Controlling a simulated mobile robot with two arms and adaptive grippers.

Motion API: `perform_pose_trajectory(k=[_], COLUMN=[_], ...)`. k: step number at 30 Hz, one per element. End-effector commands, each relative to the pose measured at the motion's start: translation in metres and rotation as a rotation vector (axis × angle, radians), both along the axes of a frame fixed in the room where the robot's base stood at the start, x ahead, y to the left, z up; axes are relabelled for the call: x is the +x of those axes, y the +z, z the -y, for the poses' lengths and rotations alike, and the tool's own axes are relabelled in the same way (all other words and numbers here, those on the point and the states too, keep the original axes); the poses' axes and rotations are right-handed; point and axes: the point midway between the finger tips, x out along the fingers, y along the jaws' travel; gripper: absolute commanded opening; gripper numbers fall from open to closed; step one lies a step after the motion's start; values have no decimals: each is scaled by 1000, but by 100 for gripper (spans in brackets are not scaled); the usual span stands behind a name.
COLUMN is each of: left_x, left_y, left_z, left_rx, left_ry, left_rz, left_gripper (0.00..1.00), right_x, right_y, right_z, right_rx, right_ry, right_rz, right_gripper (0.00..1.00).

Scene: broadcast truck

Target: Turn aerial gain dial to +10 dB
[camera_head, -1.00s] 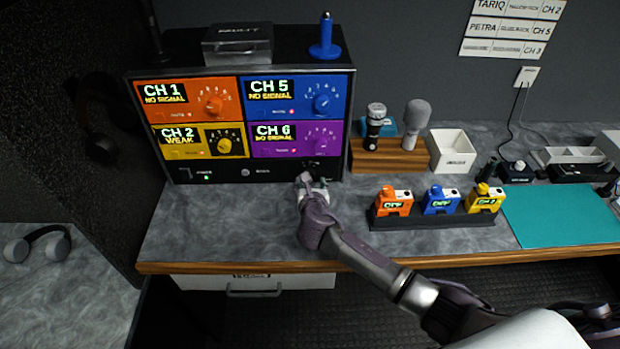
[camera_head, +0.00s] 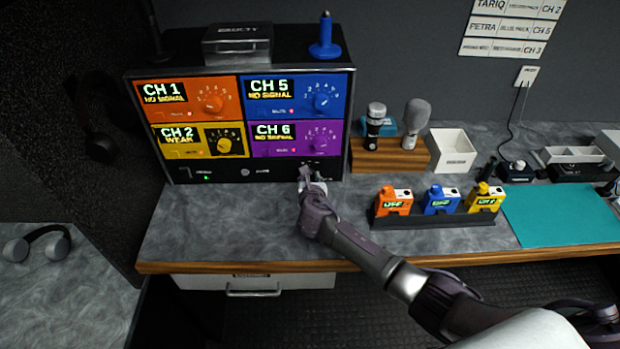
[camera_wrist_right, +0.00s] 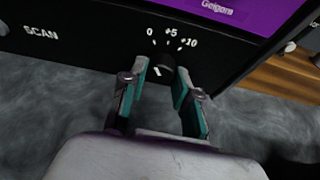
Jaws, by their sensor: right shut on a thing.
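The aerial gain dial (camera_wrist_right: 166,66) is a small dark knob low on the black front of the receiver rack (camera_head: 222,174). The marks 0, +5 and +10 arc above it. It sits between the teal-padded fingertips of my right gripper (camera_wrist_right: 161,78), which is shut on it. A short pale line shows on the knob, but I cannot tell for sure which mark it points to. In the head view my right gripper (camera_head: 311,182) is at the rack's lower right and mostly hides the dial. My left gripper is not in view.
The rack carries orange, blue, yellow and purple channel panels. A wooden microphone stand (camera_head: 388,160) is right of it. A black tray (camera_head: 435,220) with orange, blue and yellow packs stands right of my forearm. The counter left of my gripper is clear.

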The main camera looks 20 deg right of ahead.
Motion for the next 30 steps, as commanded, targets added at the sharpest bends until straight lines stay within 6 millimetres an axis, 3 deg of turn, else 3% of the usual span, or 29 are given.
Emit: perform_pose_trajectory(k=[14, 30], left_x=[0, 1], left_y=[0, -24], left_z=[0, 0], left_rx=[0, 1], left_ry=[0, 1], left_rz=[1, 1], left_gripper=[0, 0], right_x=[-1, -1], right_y=[0, -5], right_z=[2, 5], right_rx=[119, 588], right_ry=[-1, 0], right_rz=[35, 171], right_gripper=[0, 0])
